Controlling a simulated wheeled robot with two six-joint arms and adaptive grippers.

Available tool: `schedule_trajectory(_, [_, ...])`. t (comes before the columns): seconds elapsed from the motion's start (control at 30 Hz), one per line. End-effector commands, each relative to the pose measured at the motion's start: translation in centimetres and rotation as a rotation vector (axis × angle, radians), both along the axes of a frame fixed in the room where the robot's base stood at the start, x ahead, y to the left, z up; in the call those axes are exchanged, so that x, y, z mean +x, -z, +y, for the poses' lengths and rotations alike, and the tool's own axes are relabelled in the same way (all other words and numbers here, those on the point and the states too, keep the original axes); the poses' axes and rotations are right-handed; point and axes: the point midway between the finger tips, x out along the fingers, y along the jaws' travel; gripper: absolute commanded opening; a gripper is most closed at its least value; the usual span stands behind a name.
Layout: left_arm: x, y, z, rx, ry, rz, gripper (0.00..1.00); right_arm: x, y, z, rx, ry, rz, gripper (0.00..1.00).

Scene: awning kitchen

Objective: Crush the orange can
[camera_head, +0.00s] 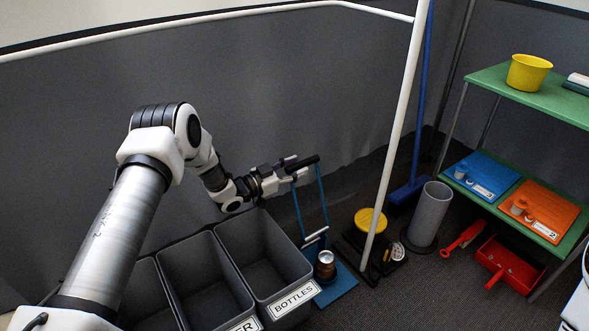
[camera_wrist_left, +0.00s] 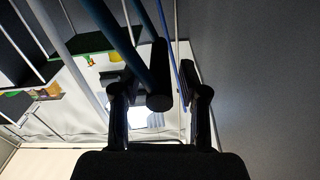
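The orange can (camera_head: 325,267), brownish orange with a silver top, stands upright on the blue base (camera_head: 339,288) of a can crusher. The crusher has two thin blue uprights (camera_head: 323,196), a pale crossbar above the can and a black handle (camera_head: 304,162) at the top. My left gripper (camera_head: 291,169) is at the handle. In the left wrist view the handle (camera_wrist_left: 159,85) lies between the fingers of my left gripper (camera_wrist_left: 158,82), with gaps visible on both sides. The fingers look open. The can is not seen in that view. My right gripper is out of view.
Grey bins, one labelled BOTTLES (camera_head: 294,300), stand left of the crusher. A white pole (camera_head: 396,130), a yellow-topped item (camera_head: 370,220) and a grey cylinder (camera_head: 430,213) stand to its right. A green shelf (camera_head: 540,100) and red dustpan (camera_head: 510,265) are farther right.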

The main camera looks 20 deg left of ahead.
Motion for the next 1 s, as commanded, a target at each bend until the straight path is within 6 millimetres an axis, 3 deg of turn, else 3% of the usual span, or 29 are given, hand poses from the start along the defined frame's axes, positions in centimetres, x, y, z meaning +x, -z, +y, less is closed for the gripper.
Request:
schedule_trajectory(0.03, [0.0, 0.0, 0.0, 0.000, 0.000, 0.000, 0.19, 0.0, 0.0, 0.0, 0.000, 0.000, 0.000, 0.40])
schedule_trajectory(0.1, [0.0, 0.0, 0.0, 0.000, 0.000, 0.000, 0.00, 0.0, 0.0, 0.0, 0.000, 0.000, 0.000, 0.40])
schedule_trajectory(0.37, [-0.1, -0.1, -0.2, 0.005, 0.001, -0.003, 0.00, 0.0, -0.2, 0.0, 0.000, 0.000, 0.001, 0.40])
schedule_trajectory(0.57, [-0.9, -0.5, -1.6, 0.046, 0.003, -0.024, 0.00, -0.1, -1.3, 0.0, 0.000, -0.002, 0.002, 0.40])
schedule_trajectory(1.0, [-5.6, -0.2, -9.6, 0.297, 0.006, -0.171, 0.00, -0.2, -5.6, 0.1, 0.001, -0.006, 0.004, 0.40])
